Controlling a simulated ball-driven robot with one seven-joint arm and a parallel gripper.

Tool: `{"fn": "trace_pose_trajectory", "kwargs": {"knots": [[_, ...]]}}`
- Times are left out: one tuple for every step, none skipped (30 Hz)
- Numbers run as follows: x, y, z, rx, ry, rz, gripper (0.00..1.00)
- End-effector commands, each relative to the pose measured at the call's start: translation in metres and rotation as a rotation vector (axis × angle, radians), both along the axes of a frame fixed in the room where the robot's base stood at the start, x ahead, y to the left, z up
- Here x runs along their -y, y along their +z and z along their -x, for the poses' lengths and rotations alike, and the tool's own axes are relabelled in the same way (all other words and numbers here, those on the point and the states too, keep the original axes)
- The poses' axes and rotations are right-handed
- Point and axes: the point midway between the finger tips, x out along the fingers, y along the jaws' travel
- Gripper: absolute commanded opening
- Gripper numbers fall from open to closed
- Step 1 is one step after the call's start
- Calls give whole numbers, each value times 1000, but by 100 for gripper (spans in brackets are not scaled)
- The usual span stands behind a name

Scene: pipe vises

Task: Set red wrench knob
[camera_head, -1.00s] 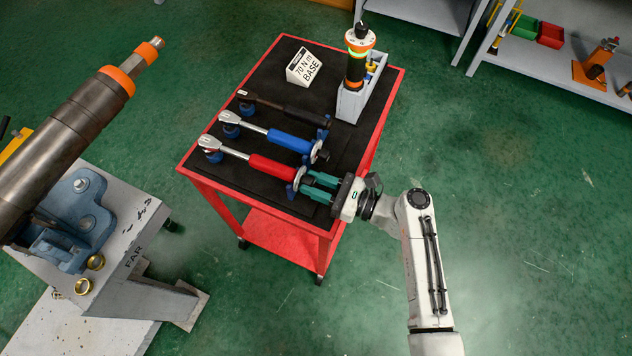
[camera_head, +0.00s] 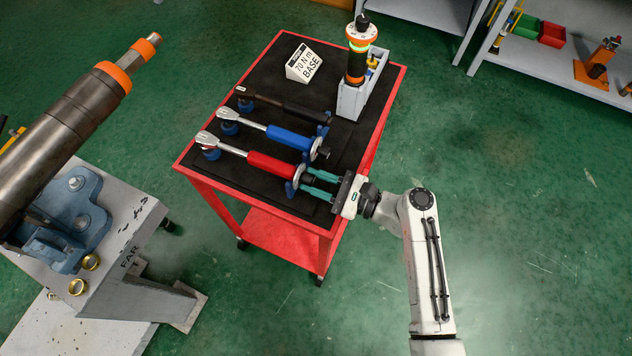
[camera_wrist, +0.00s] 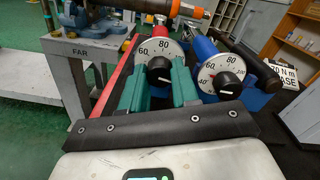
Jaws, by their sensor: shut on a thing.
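The red wrench (camera_head: 270,166) lies on the black top of the red cart, its handle end toward my gripper. In the wrist view its round white dial (camera_wrist: 160,52) shows 60 and 80, with a black knob (camera_wrist: 159,71) in front. My gripper (camera_head: 312,184) has green fingers, which stand on either side of that knob in the wrist view (camera_wrist: 160,85). It is shut on the knob; the exact contact is partly hidden by the fingers. The blue wrench (camera_head: 287,138) lies beside it, and its dial (camera_wrist: 222,72) and black knob (camera_wrist: 229,84) are free.
A black wrench (camera_head: 285,105) lies behind the blue one. A sign reading 70 N m BASE (camera_head: 303,64) and a grey holder with an orange-black tool (camera_head: 357,62) stand farther back. A bench marked FAR (camera_head: 130,255) holds a large pipe (camera_head: 70,120) at left.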

Motion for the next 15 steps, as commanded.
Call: {"fn": "trace_pose_trajectory", "kwargs": {"knots": [[0, -3, 0, 44, -1, 15, 0], [0, -3, 0, 71, -1, 23, 0], [0, -3, 0, 107, -1, 35, 0], [0, -3, 0, 134, -1, 45, 0], [0, -3, 0, 162, -1, 55, 0], [1, -3, 0, 198, -1, 67, 0], [1, -4, 0, 224, -1, 76, 0], [1, -4, -1, 252, -1, 86, 0], [1, -4, -1, 288, -2, 98, 0], [1, -4, -1, 315, -2, 107, 0], [1, -4, -1, 341, -2, 116, 0], [1, -4, -1, 377, -2, 128, 0], [1, -4, -1, 405, -2, 138, 0], [1, -4, -1, 432, -2, 147, 0], [1, -4, -1, 467, -2, 159, 0]]}}
